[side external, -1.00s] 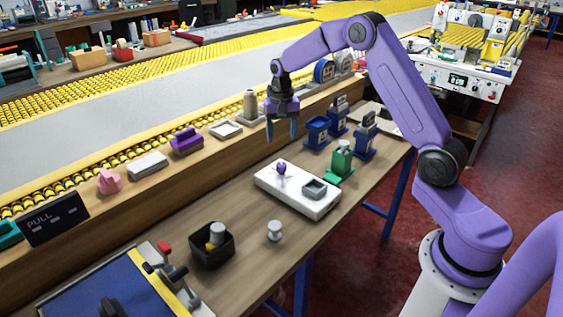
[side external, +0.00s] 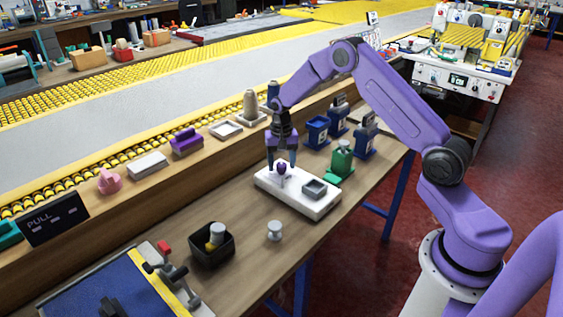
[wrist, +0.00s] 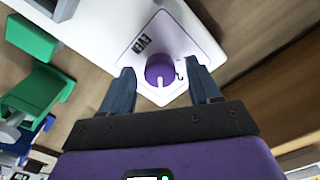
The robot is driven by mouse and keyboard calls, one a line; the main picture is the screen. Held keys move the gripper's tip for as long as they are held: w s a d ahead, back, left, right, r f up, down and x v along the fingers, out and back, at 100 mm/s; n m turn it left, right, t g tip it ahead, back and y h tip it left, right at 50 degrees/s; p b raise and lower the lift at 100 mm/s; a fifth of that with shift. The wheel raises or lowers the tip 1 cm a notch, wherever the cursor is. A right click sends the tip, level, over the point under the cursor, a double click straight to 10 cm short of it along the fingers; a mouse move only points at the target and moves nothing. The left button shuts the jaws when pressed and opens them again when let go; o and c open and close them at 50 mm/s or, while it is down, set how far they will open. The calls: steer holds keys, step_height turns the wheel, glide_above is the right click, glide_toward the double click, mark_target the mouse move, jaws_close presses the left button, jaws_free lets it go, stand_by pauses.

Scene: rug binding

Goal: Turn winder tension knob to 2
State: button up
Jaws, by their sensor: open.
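The winder is a white block (side external: 318,205) on the bench, with a grey square recess (side external: 314,188) on top. Its purple tension knob (side external: 282,168) stands near the block's left end. In the wrist view the knob (wrist: 160,70) shows a white pointer line toward the gripper and small marks on the plate around it; the numbers are too small to read. My gripper (side external: 282,162) points down at the knob, with blue fingers on either side. In the wrist view my gripper (wrist: 163,85) is open, fingers apart and the knob between and slightly beyond them, with visible gaps.
A green device (side external: 341,163) and blue devices (side external: 317,132) stand to the right of the block. A black bin (side external: 212,245) and a grey-white knobbed piece (side external: 274,231) are nearer the front. A raised wooden ledge (side external: 140,190) runs behind.

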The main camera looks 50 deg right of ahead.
steer(key=c, duration=1)
steer(key=shift+c, duration=0.2)
steer(key=shift+n, duration=0.3)
steer(key=n, duration=0.3)
steer(key=shift+n, duration=2.5)
steer(key=o, duration=1)
steer(key=shift+o, duration=0.2)
